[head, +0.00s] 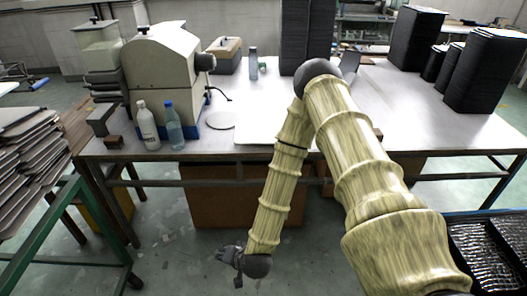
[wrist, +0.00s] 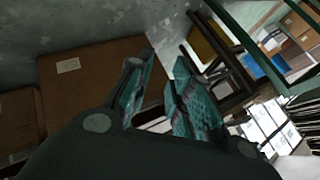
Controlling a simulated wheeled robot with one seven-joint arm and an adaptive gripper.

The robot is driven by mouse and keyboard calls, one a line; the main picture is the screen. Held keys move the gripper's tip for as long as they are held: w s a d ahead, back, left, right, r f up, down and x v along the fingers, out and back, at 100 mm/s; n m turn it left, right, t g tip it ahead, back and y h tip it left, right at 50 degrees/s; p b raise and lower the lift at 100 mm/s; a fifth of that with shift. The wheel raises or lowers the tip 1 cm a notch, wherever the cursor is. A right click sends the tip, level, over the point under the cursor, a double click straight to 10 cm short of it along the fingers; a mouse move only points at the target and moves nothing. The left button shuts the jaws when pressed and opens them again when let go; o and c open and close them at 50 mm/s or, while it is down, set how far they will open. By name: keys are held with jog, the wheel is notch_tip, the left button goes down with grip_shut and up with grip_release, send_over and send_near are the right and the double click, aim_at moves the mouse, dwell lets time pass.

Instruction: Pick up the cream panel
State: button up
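My gripper (head: 226,257) hangs low in front of the table, below the tabletop and well apart from the panel. In the wrist view my gripper (wrist: 163,85) has its two teal-padded fingers apart, with nothing between them. The panel is not seen in the wrist view.
The table (head: 455,135) bears a beige machine (head: 160,65), a white bottle (head: 147,126), a blue bottle (head: 174,128) and several black stacks (head: 485,70). Cardboard boxes (wrist: 95,75) stand beneath it. A green-framed rack (head: 45,215) is at left, a dark tray (head: 490,250) at right.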

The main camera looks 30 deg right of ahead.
jog(key=w+d+r+m+t+h+b, duration=0.1)
jog(key=w+d+r+m+t+b, duration=0.15)
jog(key=w, duration=0.25)
jog(key=w+d+r+m+t+h+b, duration=0.1)
jog(key=w+d+m, duration=0.15)
jog(key=w, duration=0.25)
jog(key=w+d+r+m+t+h+b, duration=0.25)
jog(key=w+d+r+m+h, duration=0.3)
jog(key=d, duration=0.65)
jog(key=w+d+r+m+t+h+b, duration=0.1)
jog(key=w+d+r+m+h+b, duration=0.3)
jog(key=d+r, duration=0.5)
jog(key=shift+m, duration=0.55)
jog(key=shift+w+d+f, duration=0.35)
jog(key=shift+w+d, duration=0.85)
jog(key=shift+w, duration=0.2)
jog(key=shift+w+d+f, duration=0.35)
jog(key=shift+w+d, duration=0.9)
jog(key=shift+w, duration=0.15)
jog(key=shift+w+d+f, duration=0.35)
jog(key=shift+w+d, duration=0.85)
jog(key=shift+w, duration=0.2)
jog(key=shift+c, duration=0.3)
grip_shut()
